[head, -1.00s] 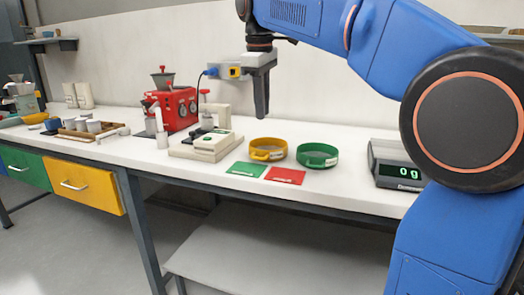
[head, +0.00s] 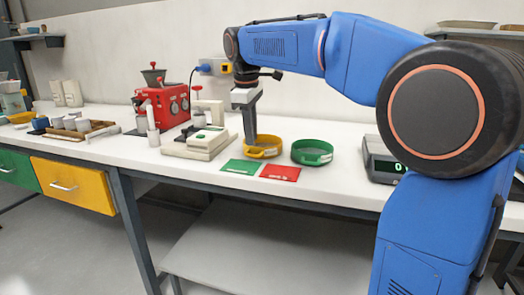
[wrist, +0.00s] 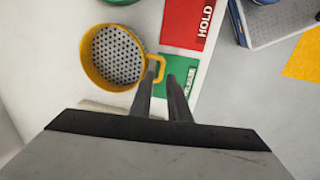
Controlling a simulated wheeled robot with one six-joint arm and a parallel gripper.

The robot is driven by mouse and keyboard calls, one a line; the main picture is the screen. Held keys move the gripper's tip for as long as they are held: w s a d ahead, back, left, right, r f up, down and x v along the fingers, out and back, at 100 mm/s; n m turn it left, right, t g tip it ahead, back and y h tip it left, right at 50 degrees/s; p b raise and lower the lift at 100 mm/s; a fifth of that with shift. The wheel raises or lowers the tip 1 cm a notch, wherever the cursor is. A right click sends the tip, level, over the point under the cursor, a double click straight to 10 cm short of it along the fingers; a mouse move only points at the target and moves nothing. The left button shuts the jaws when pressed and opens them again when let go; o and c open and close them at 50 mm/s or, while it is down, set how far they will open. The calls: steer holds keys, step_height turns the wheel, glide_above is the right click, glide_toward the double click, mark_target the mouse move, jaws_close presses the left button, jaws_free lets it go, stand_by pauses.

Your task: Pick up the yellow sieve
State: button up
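The yellow sieve (head: 265,148) sits on the white bench, left of the green sieve (head: 312,152). In the wrist view, the yellow sieve (wrist: 115,54) shows its perforated base, with its loop handle pointing right. My gripper (head: 249,142) points down at the sieve's left side in the head view. In the wrist view, my gripper (wrist: 162,72) has its two fingers apart with a narrow gap, and the fingertips are close to the handle. I cannot tell whether they touch it. Nothing is held.
A green card (head: 242,167) and a red card (head: 280,173) lie in front of the sieves. A cream press (head: 205,143) and a red machine (head: 167,105) stand to the left. A scale (head: 381,163) stands to the right. A drawer (head: 75,185) is below the bench.

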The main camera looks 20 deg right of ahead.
mark_target(253, 155)
steer(key=shift+w+d+f, duration=0.1)
steer(key=shift+d+f, duration=0.05)
steer(key=shift+f, duration=1.35)
steer(key=shift+w+d+f, duration=0.1)
steer(key=shift+f, duration=1.4)
jaws_close()
